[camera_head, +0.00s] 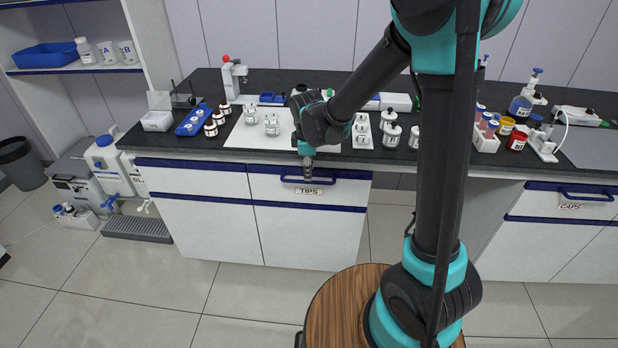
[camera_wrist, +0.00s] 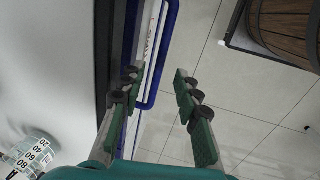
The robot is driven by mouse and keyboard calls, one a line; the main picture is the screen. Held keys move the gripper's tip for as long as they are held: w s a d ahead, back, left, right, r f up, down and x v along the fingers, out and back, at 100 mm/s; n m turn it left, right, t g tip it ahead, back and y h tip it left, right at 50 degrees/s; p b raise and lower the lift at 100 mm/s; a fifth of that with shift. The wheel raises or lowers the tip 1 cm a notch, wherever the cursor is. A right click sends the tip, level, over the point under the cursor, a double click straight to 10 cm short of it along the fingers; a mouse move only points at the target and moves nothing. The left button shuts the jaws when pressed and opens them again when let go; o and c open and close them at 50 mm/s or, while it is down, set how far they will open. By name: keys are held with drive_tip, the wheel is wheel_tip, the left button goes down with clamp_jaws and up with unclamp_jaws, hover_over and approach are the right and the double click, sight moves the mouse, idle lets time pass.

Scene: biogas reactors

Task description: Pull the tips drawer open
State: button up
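The tips drawer (camera_head: 262,186) is a white front with a blue top strip under the bench top and a "TIPS" label (camera_head: 309,191). It looks shut, level with the front on its left. Its blue bar handle (camera_head: 345,181) runs across the upper front; it also shows in the wrist view (camera_wrist: 168,40). In the wrist view my gripper (camera_wrist: 156,78) is open, with the handle bar appearing between the two fingers. Whether a finger touches it is unclear.
The caps drawer (camera_head: 540,203) is at right. Tiled floor before the cabinet is clear.

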sight(309, 182)
drive_tip(key=shift+w+f, duration=0.2)
drive_tip(key=shift+f, duration=0.9)
drive_tip(key=shift+w+f, duration=0.2)
drive_tip(key=shift+f, duration=0.9)
drive_tip(key=shift+c, duration=0.3)
clamp_jaws()
